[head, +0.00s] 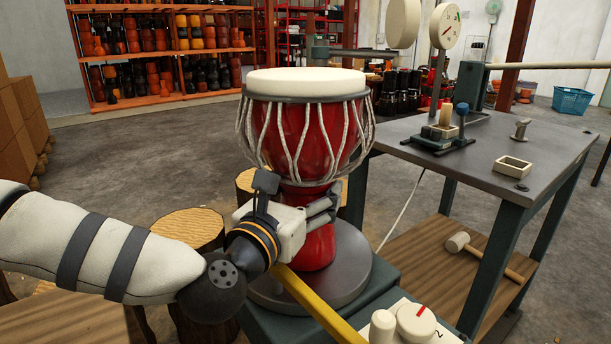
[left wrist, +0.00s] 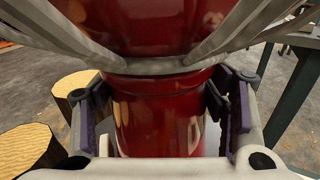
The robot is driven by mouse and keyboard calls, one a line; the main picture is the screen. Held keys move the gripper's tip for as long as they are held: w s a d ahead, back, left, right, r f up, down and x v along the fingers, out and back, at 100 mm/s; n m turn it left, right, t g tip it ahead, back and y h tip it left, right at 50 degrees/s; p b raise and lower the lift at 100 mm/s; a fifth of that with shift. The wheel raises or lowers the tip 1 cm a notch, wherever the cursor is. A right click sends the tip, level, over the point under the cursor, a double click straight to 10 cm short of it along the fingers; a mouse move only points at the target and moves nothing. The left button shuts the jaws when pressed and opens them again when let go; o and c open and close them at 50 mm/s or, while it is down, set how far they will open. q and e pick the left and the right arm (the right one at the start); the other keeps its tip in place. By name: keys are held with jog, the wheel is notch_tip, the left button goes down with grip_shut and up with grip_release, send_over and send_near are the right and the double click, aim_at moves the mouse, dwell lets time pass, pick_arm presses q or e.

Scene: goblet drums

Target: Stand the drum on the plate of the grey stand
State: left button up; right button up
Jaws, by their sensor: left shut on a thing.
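The red goblet drum (head: 300,130) has a white head and pale ropes. It is upright over the round grey plate (head: 358,285) of the stand. Its foot (head: 319,250) is within the plate's outline; I cannot tell whether it touches. My left gripper (head: 325,205) is shut on the drum's narrow waist, below the bowl. In the left wrist view, the red waist (left wrist: 160,120) is between the two dark finger pads, and the ropes cross above. The drum's underside is hidden. My right gripper is not in view.
A grey-topped table (head: 480,160) with a dial gauge (head: 446,27) and small tools stands close on the right. A mallet (head: 459,243) lies on its lower shelf. A yellow bar (head: 318,305) and a control knob (head: 417,322) are in front. Log stools (head: 188,226) stand left.

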pick_arm(q)
jog(key=shift+r, duration=0.15)
jog(key=o, duration=1.9)
jog(key=shift+f, duration=0.25)
jog(key=shift+o, duration=0.2)
jog(key=shift+s+r, duration=0.1)
jog(key=shift+r, duration=0.1)
jog(key=p+v, duration=0.1)
jog(key=v, duration=1.1)
